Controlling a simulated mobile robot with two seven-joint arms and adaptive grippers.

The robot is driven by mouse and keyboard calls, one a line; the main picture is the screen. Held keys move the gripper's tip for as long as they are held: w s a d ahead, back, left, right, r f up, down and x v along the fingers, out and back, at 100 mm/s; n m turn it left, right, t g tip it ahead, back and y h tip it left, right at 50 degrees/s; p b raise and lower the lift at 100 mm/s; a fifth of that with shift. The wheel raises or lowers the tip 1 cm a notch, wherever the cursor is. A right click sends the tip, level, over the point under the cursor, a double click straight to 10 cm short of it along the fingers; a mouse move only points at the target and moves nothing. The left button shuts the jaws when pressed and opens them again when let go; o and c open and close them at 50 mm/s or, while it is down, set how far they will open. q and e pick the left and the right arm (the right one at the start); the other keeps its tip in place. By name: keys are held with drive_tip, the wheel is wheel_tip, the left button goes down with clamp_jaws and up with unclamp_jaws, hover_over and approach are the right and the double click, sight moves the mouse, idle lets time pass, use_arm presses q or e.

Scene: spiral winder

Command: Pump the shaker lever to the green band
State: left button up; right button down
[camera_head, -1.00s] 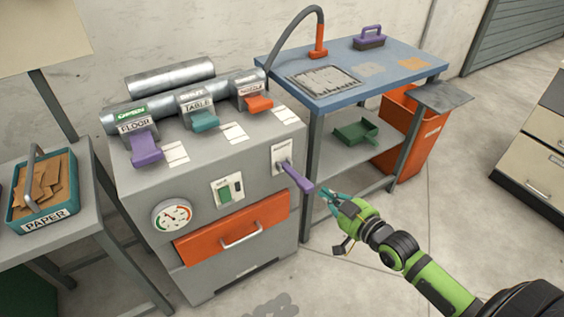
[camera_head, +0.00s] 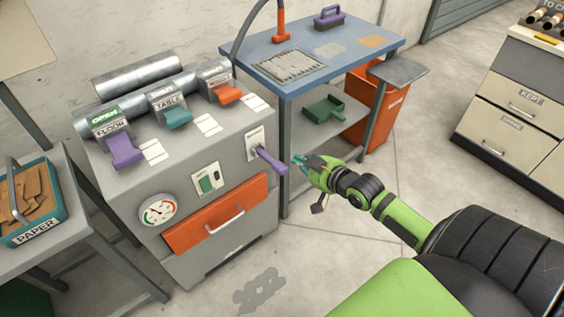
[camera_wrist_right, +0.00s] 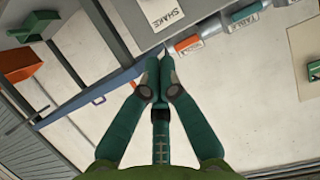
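The purple shaker lever (camera_head: 270,160) sticks out and slopes down from a white plate on the right part of the grey cabinet's front (camera_head: 180,262). The round gauge (camera_head: 158,211), with green and red arcs, is lower left on the same front; its needle is too small to read surely. My right gripper (camera_head: 298,160) is just right of the lever's tip, apparently apart from it. In the right wrist view its teal fingertips (camera_wrist_right: 160,62) are together with nothing seen between them. A SHAKE label (camera_wrist_right: 165,12) lies beyond them; the lever is not made out there. My left gripper is out of view.
FLOOR, TABLE and a third, orange-levered valve line the cabinet top. An orange drawer (camera_head: 215,213) is below the lever. A blue table (camera_head: 345,55) with a lower shelf stands behind my right gripper. A paper bin (camera_head: 35,232) is at left.

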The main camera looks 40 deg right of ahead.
hover_over(283, 169)
wheel_tip(283, 169, down, 3)
drive_tip(key=shift+r, duration=0.1)
drive_tip(key=f, duration=0.3)
drive_tip(key=shift+w+f+b, duration=0.2)
drive_tip(key=shift+w+b, duration=0.05)
drive_tip(key=shift+b, duration=0.15)
drive_tip(key=shift+s+f, duration=0.1)
drive_tip(key=shift+f, duration=0.4)
drive_tip(key=shift+f, duration=0.1)
drive_tip(key=shift+s+f+b, duration=0.15)
drive_tip(key=shift+f+b, duration=0.15)
drive_tip(key=shift+b, duration=0.2)
